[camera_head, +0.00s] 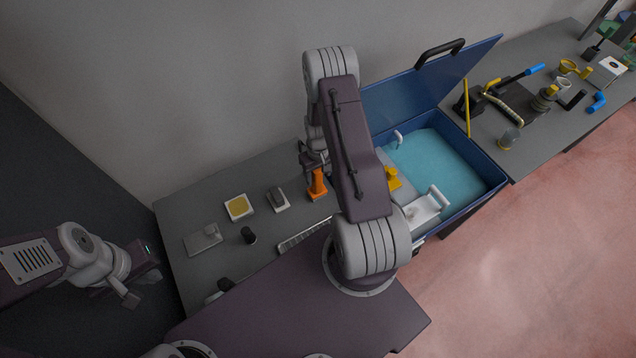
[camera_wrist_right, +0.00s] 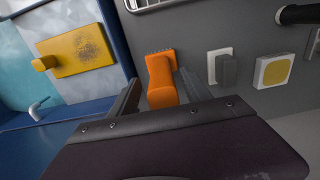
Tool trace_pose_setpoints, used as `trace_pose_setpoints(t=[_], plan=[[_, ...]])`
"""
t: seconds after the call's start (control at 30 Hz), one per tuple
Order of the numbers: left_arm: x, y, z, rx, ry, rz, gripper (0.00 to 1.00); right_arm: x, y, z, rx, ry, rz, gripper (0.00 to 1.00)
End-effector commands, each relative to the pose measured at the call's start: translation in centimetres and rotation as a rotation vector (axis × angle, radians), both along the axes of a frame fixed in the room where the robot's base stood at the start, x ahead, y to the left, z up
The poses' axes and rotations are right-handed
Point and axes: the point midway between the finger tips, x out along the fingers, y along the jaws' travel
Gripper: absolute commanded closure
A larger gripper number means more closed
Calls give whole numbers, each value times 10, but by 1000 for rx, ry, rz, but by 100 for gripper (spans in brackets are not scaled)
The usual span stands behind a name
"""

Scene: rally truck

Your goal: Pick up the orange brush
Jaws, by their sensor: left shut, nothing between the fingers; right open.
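The orange brush (camera_head: 317,184) stands on the grey worktop, just left of the blue tub, with bristles at its base. In the right wrist view the brush (camera_wrist_right: 160,80) sits between the two fingers of my right gripper (camera_wrist_right: 158,92). The fingers are open, one on each side of it, with a gap visible near the right finger. In the head view my right gripper (camera_head: 313,160) is over the brush and partly hidden by my arm. My left gripper (camera_head: 138,280) is shut and empty at the left, away from the worktop.
The blue tub (camera_head: 480,205) holds teal water; its lid (camera_head: 420,85) is raised. A wire rack (camera_head: 300,235) lies in front.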

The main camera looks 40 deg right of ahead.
Motion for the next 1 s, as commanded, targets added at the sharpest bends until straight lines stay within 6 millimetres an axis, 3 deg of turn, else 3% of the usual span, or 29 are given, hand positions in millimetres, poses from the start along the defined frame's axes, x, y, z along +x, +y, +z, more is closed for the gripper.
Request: trace_pose_setpoints(t=[0.17,0.37,0.4,1.0], plan=[[0,0,-1,0,0,0,100,0,0,-1,0,-1,0,44],[0,0,-1,0,0,0,100,0,0,-1,0,0,0,96],[0,0,-1,0,0,0,100,0,0,-1,0,0,0,100],[0,0,-1,0,0,0,100,0,0,0,0,-1,0,100]])
